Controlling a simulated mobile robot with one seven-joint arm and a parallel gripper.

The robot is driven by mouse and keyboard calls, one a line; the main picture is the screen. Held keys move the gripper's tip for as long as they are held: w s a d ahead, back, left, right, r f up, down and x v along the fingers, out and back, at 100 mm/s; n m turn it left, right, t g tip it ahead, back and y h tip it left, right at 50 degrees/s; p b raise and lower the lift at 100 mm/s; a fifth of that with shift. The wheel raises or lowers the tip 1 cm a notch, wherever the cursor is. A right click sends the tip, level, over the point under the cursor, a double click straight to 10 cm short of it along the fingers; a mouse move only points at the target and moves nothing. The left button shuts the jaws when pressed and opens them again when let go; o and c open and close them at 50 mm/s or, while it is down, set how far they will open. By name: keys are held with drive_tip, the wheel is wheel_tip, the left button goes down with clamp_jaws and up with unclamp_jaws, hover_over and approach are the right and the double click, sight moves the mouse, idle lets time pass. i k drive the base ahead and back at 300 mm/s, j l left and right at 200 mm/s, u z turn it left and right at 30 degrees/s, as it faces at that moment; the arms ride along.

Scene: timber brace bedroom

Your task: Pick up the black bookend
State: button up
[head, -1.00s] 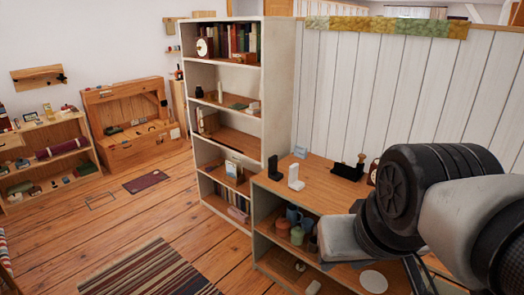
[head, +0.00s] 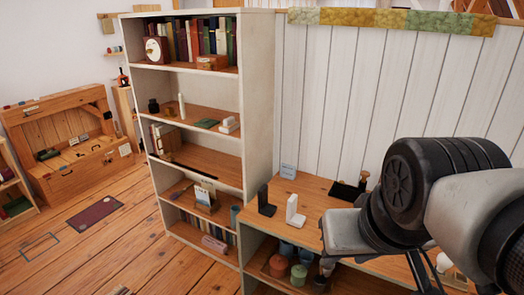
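The black bookend (head: 265,202) stands upright on the wooden top of the low shelf unit (head: 318,192), near its left front corner. A white bookend (head: 294,211) of similar shape stands just to its right, with a small gap between them. My arm reaches in from the right, with its grey end block over the front edge of the shelf top, to the right of both bookends. Nothing covers the black bookend.
A tall bookcase (head: 257,90) stands close on the left of the low unit. A black tray (head: 345,191) and a small pale blue card (head: 288,171) are farther back on the top. Mugs, including a green one (head: 299,273), fill the shelf below. Floor is open at left.

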sight(266, 209)
drive_tip(key=i+j+z, duration=0.15)
drive_tip(key=i+j, duration=0.15)
drive_tip(key=i+j+z, duration=0.1)
drive_tip(key=i+j, duration=0.15)
drive_tip(key=i+j+z, duration=0.15)
drive_tip(key=j, duration=0.3)
drive_tip(key=i+j+z, duration=0.1)
drive_tip(key=i+j, duration=0.25)
drive_tip(key=i+j+z, duration=0.15)
drive_tip(key=j, duration=0.3)
drive_tip(key=i, duration=0.05)
